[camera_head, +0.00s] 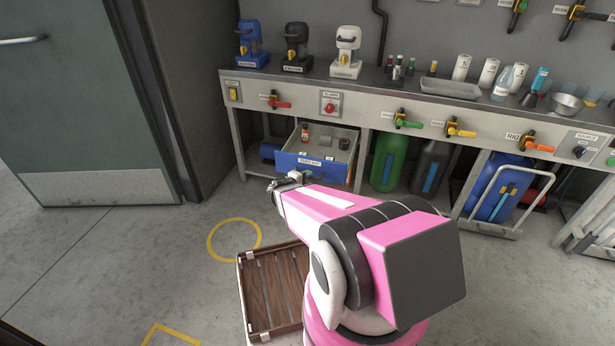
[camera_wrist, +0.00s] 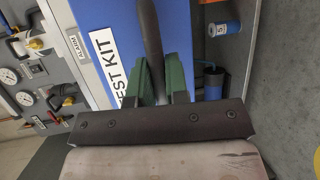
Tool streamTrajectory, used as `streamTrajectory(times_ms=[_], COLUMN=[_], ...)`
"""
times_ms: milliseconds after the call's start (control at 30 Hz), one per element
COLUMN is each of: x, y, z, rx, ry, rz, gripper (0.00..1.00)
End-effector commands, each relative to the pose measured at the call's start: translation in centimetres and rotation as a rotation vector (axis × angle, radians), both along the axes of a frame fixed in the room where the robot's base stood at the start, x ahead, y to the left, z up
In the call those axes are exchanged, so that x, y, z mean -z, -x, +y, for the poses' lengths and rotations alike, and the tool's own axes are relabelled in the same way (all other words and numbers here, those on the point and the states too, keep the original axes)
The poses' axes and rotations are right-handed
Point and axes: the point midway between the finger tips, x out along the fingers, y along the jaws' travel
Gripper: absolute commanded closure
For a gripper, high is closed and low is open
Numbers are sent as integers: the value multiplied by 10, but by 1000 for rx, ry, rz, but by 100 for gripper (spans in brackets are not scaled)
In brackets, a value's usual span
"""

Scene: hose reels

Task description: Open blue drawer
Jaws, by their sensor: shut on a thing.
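The blue drawer (camera_head: 335,174) is under the workbench at its left part, pulled out, with its inside and contents showing. Its blue front also fills the upper middle of the wrist view (camera_wrist: 112,14), with a white label reading "TEST KIT" in part. A dark bar handle (camera_wrist: 149,35) runs down the front between the green fingers. My gripper (camera_head: 293,180) is at the left of the drawer front, and it shows in the wrist view (camera_wrist: 160,82) shut on the handle. The fingers hide the handle's lower end.
Small bottles and boxes lie in the drawer. A green canister (camera_head: 390,160) stands under the bench to the right. A wooden crate (camera_head: 243,300) lies on the floor in front. The floor at left, around the yellow circle (camera_head: 210,242), is clear.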

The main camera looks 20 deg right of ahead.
Motion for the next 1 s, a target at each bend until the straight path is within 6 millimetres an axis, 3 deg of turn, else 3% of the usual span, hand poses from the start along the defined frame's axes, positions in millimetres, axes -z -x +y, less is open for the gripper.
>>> streamTrajectory(times_ms=[167,200,233,267,667,1000], x=[1,1,1,1,-2,-11], y=[0,0,0,0,4,33], z=[0,0,0,0,7,49], rx=[0,0,0,0,-2,-3], ry=[-1,-1,-1,-1,0,-1], rz=[0,0,0,0,0,0], gripper=[100,72,62,61,61,61])
